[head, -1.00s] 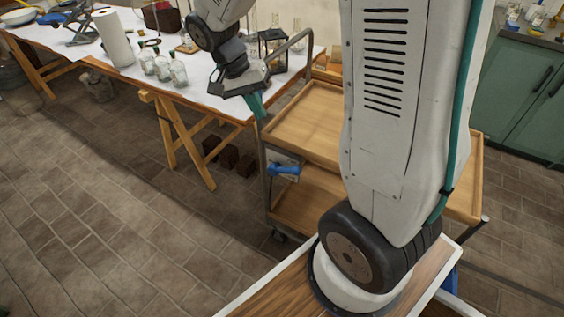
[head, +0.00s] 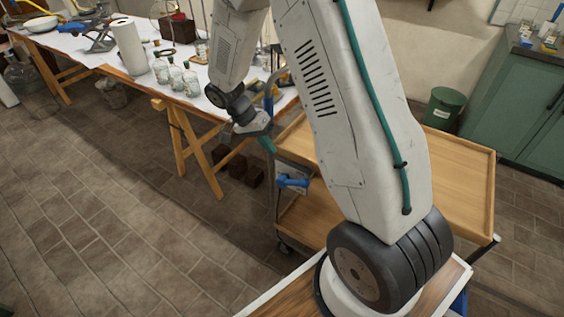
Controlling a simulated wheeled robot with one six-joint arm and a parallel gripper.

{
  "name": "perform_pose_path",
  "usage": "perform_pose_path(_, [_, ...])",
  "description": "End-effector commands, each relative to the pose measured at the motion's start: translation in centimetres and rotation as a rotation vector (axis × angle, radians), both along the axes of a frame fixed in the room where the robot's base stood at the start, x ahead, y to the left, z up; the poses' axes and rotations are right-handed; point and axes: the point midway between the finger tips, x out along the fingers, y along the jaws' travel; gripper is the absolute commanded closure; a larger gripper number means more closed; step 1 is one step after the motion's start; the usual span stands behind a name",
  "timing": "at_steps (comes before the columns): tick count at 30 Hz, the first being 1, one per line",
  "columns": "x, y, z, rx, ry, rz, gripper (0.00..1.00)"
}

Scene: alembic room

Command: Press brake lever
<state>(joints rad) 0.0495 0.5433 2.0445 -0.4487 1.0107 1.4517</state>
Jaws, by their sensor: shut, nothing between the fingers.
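The brake lever is a blue handle (head: 292,182) on a light plate (head: 293,173) at the near left end of the wooden cart (head: 440,172). It sticks out to the side below the cart's top tray. My gripper (head: 268,146) has teal fingers that point down. It is shut and empty, above and slightly left of the blue handle, with a gap between them. My arm hides part of the cart's top tray.
A long white-topped table (head: 205,88) on wooden trestles stands behind, with glass bottles (head: 191,80) and a paper roll (head: 130,46). Dark blocks (head: 236,166) lie on the floor beneath it. A green bin (head: 443,108) stands behind the cart. The tiled floor at left is clear.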

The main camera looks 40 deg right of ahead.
Motion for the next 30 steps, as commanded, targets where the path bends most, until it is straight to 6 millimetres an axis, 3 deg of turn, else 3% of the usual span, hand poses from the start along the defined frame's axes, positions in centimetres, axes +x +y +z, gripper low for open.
perform_pose_path(18, [-4.6,-4.0,-9.9,0.002,0.003,0.001,1.00])
perform_pose_path(30, [-5.2,-4.6,-11.4,0.001,0.001,0.000,1.00])
